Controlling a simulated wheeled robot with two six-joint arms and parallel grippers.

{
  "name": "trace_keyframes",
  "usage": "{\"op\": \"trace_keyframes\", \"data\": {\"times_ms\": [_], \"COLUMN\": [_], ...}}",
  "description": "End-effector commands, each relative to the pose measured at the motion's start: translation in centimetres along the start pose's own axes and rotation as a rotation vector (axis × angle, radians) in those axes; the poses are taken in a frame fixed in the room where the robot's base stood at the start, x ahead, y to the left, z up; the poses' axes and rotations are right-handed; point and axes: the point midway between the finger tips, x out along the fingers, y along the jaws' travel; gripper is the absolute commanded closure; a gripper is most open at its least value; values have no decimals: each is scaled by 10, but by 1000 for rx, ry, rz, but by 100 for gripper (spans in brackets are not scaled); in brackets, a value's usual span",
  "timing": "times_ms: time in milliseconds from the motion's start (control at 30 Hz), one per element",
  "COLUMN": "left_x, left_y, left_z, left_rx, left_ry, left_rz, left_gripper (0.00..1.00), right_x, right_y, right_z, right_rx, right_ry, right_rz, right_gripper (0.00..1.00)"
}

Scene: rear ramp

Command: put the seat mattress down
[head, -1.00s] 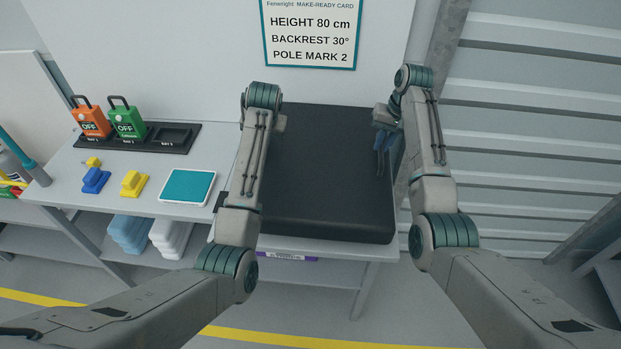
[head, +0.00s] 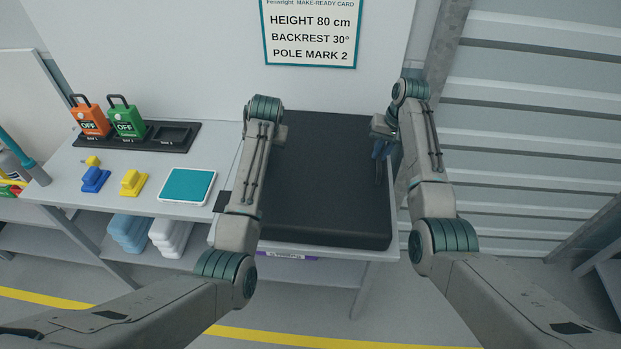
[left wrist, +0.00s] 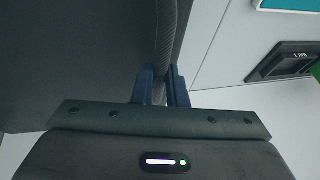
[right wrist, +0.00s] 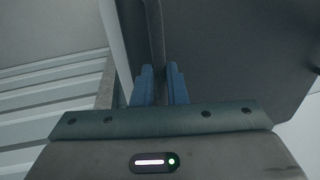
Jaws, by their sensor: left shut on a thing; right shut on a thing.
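The seat mattress (head: 325,190) is a thick black slab, lying flat at the right end of the grey bench (head: 130,215). I cannot tell whether its underside touches the bench top. My right gripper (head: 381,152) is at its right edge; in the right wrist view its blue fingers (right wrist: 160,86) are shut on a dark strip along the mattress side (right wrist: 235,50). My left gripper is hidden behind its own arm in the head view. In the left wrist view its fingers (left wrist: 163,88) are shut on a similar strip at the mattress's left side (left wrist: 70,60).
Left of the mattress lie a teal-topped pad (head: 187,186), yellow (head: 134,183) and blue (head: 95,180) blocks. Behind them, orange (head: 90,118) and green (head: 126,119) OFF tags stand in a black holder (head: 172,137). A make-ready card (head: 311,35) hangs behind; a ribbed wall (head: 530,130) is right.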

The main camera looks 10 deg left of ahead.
Motion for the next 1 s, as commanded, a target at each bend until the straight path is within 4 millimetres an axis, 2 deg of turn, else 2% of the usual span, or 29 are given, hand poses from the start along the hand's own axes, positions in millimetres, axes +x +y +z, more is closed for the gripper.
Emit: {"op": "trace_keyframes", "data": {"times_ms": [133,167,267,767,867,1000], "left_x": [4,7,6,5,-2,-26], "left_y": [0,1,1,1,2,2], "left_z": [0,2,2,2,2,1], "left_rx": [-1,0,0,-1,-1,-3], "left_ry": [5,1,1,1,2,5], "left_rz": [-2,-1,-1,0,1,1], "left_gripper": [100,86,66,66,66,66], "right_x": [4,7,7,6,6,6], "right_y": [1,2,2,1,1,1], "right_z": [-1,0,0,0,0,0], "right_rx": [0,0,0,0,0,0], "right_ry": [5,1,1,1,1,1], "right_rz": [0,1,1,0,0,0], "right_gripper": [100,86,66,66,66,66]}}
